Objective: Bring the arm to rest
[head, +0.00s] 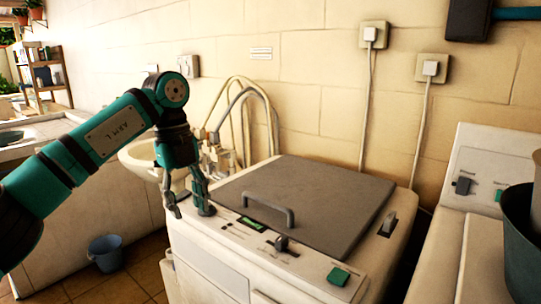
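My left arm comes in from the left. Its gripper (190,211) points down at the front left corner of the white washing machine (205,262). Its two fingers are apart, with nothing seen between them. One finger is over the machine's left edge and the other is at the top panel; I cannot tell whether it touches. My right gripper is not in view.
The machine has a grey lid (310,190) with a handle (270,207), a dark knob (282,242) and a green button (338,276). A washbasin (140,158) stands behind the gripper. A blue bucket (106,252) is on the floor. A dark tub (520,240) stands at right.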

